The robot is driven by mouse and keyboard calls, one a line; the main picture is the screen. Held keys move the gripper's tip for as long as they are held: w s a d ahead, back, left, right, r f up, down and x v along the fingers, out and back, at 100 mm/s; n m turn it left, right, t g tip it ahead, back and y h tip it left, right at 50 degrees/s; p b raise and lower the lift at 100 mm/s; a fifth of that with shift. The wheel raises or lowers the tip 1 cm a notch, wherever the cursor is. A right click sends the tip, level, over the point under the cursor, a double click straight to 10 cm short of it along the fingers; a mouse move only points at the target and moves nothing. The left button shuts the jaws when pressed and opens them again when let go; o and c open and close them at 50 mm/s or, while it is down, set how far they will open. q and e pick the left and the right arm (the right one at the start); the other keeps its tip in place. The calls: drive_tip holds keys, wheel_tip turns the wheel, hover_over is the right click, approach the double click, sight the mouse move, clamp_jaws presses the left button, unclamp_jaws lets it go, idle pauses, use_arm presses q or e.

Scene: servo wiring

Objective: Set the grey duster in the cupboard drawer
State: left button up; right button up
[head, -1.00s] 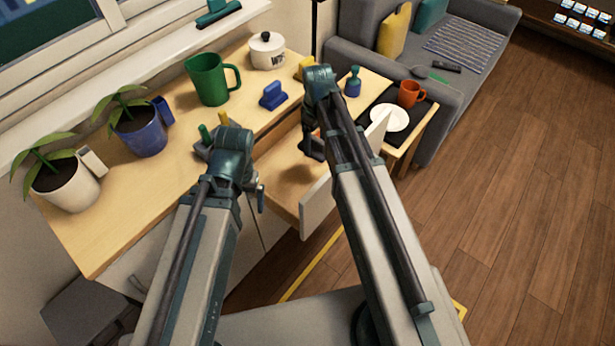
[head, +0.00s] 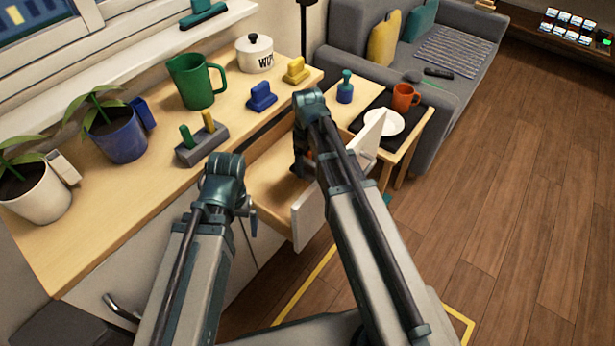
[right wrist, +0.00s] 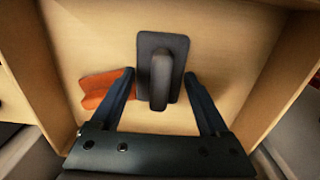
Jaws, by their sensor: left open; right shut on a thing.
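The grey duster (right wrist: 161,72), a dark flat block with a raised handle, shows in the right wrist view between the fingers of my right gripper (right wrist: 160,78). The gripper is shut on it, over the wooden floor of the open drawer (right wrist: 225,45). I cannot tell whether the duster touches that floor. In the head view the drawer (head: 268,187) is pulled out, with a white front. My right gripper (head: 301,165) reaches down into it, and my arm hides the duster there. My left gripper (head: 250,215) is open and empty beside the drawer's left side.
An orange thing (right wrist: 100,88) lies in the drawer beside the duster. The worktop holds a blue block (head: 261,97), a yellow block (head: 296,71), a grey holder (head: 203,145), a green jug (head: 196,82) and plants. A side table with a plate (head: 382,122) stands right of the drawer.

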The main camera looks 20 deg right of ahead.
sight(308, 170)
wheel_tip(308, 170, down, 4)
drive_tip(key=b, duration=0.3)
drive_tip(key=shift+r+b, duration=0.1)
drive_tip(key=shift+b, duration=0.25)
drive_tip(key=shift+r, duration=0.1)
drive_tip(key=shift+c, duration=0.8)
drive_tip(key=o, duration=1.4)
wheel_tip(308, 170, up, 12)
drive_tip(key=p, duration=1.2)
